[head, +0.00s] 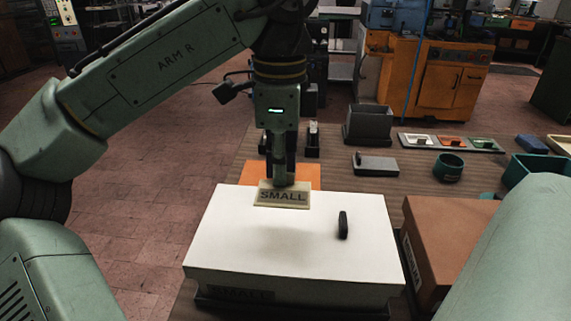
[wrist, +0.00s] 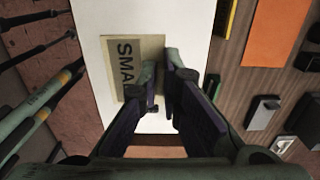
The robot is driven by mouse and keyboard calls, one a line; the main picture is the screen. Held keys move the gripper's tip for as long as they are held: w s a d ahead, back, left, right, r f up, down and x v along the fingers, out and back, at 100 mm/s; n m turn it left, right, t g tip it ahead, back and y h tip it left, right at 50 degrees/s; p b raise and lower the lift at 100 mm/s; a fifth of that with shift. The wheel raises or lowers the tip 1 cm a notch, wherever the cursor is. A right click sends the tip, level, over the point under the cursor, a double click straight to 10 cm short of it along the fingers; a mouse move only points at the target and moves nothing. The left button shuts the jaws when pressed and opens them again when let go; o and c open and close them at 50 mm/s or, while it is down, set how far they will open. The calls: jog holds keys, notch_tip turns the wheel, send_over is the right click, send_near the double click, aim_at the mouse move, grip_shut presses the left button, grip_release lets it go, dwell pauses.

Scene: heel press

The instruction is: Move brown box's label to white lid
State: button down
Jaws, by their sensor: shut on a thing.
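My gripper (head: 284,181) is shut on a cream label reading SMALL (head: 283,197). It holds the label over the far part of the white lid (head: 250,235); I cannot tell whether the label touches the lid. In the wrist view the label (wrist: 132,62) sticks out left of my fingers (wrist: 168,97), against the white lid (wrist: 95,18). The brown box (head: 445,222) stands right of the white box, partly hidden by my own body. A label (head: 411,262) with partly readable lettering is on its left side.
A black piece (head: 343,225) stands on the lid's right half. A dark SMALL marking (head: 241,294) is on the white box's front. An orange sheet (head: 308,173) lies behind it. A grey block (head: 375,164), a green cup (head: 448,166) and a teal bin (head: 538,172) stand farther back.

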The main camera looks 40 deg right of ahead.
aim_at(275, 214)
jog(key=shift+w+a, duration=0.25)
jog(key=shift+w, duration=0.25)
jog(key=shift+s+f+b, duration=0.1)
jog(key=shift+f+b, duration=0.5)
jog(key=shift+f, duration=0.15)
notch_tip(275, 214, down, 3)
jog(key=b, duration=0.3)
jog(key=shift+f, duration=0.85)
jog(key=shift+f, duration=0.45)
jog(key=shift+f+p, duration=0.1)
jog(key=shift+p, duration=0.25)
dwell(1.3)
jog(key=c, duration=1.7)
grip_release()
jog(key=shift+o, duration=0.6)
